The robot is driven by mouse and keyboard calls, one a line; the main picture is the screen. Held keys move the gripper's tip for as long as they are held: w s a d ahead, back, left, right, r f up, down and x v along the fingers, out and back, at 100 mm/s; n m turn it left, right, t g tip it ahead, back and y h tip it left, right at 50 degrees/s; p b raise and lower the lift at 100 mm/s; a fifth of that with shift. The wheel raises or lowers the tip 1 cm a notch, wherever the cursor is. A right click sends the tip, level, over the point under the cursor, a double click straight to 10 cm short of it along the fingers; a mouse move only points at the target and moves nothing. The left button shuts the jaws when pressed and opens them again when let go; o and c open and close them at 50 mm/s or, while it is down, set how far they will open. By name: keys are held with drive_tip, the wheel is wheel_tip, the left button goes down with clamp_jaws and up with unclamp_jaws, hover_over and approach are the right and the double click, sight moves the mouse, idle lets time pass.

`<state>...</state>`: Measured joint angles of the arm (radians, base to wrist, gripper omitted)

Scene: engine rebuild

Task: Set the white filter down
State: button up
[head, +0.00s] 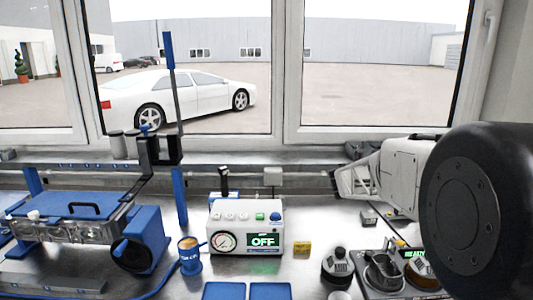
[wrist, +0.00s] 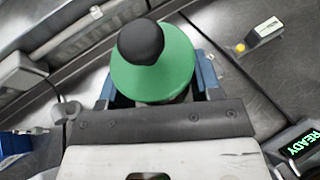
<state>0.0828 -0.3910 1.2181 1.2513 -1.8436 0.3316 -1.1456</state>
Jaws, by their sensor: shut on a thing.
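My gripper (wrist: 157,84) is shut on a round green disc (wrist: 178,68) with a black ball-shaped knob (wrist: 141,41) on top. The blue fingers show at both sides of the disc. What is under the disc is mostly hidden, and I cannot tell whether a white filter is part of it. In the head view, my gripper (head: 352,183) is at the right, above the back of the metal bench. The held thing is not clear there. I cannot pick out a separate white filter.
A white gauge box (head: 245,226) reading OFF stands mid-bench, with two blue mats (head: 223,291) in front. A yellow box (head: 302,248) and a dark knobbed part (head: 338,265) are to its right. A blue-topped engine fixture (head: 75,207) fills the left. A READY display (wrist: 303,144) is at lower right.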

drive_tip(key=s+a+f+n+t+y, duration=0.1)
drive_tip(key=a+n+y, duration=0.4)
drive_tip(key=a, duration=0.7)
drive_tip(key=shift+s+a+f+y, duration=0.2)
drive_tip(key=shift+s+a+y, duration=0.1)
drive_tip(key=shift+a, duration=0.1)
idle(5.0)
